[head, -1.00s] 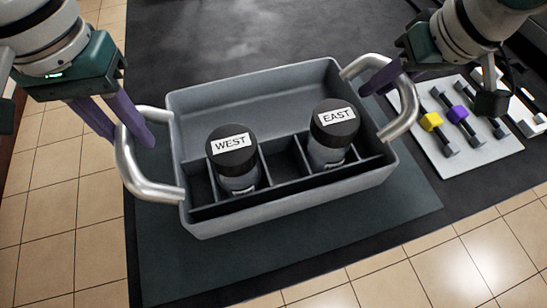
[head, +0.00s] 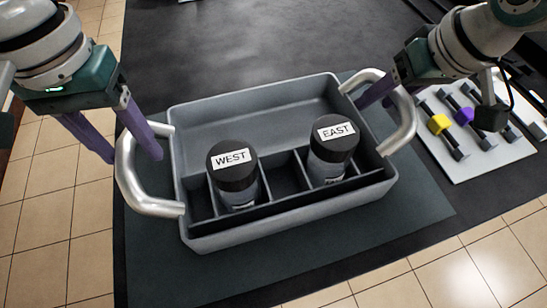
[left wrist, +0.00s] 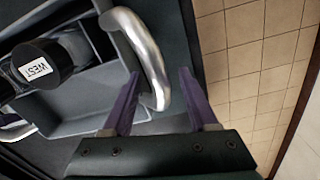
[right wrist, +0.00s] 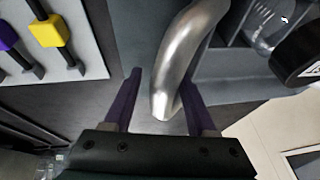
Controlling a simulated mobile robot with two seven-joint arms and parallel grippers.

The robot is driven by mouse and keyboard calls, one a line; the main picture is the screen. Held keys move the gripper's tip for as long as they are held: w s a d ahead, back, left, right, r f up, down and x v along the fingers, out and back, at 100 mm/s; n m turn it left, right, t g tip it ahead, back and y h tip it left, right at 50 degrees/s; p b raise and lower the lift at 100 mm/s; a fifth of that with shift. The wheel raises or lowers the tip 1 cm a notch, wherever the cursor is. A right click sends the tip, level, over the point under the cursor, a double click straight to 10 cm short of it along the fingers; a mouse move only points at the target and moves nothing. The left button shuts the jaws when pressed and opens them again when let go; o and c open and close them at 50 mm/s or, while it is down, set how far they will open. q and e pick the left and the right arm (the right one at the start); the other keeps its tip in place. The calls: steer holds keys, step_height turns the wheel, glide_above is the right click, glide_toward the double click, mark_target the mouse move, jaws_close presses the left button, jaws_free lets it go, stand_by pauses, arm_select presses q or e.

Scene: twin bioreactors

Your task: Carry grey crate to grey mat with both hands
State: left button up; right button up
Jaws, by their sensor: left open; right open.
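The grey crate (head: 290,223) rests on the dark grey mat (head: 415,212) in the head view, which shows around its front and right. It holds a WEST bottle (head: 233,172) and an EAST bottle (head: 332,140), both black-capped and upright in divided slots. My left gripper (head: 133,157) is open at the left silver handle (head: 152,205); the left wrist view shows this handle (left wrist: 143,45) between its fingers. My right gripper (right wrist: 159,80) is open, with the right silver handle (right wrist: 182,50) between its fingers; in the head view this handle (head: 408,125) partly hides them.
The dark surface (head: 250,40) behind the crate is clear. Tiled floor (head: 45,215) shows at the left and front.

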arm_select(q)
step_height(320, 180, up, 7)
steer(key=shift+a+r, duration=0.1)
steer(key=shift+a, duration=0.05)
steer(key=shift+r, duration=0.25)
arm_select(e)
steer(key=shift+r, duration=0.15)
steer(key=v, duration=1.1)
steer(key=shift+s+r, duration=0.2)
steer(key=shift+r, duration=0.1)
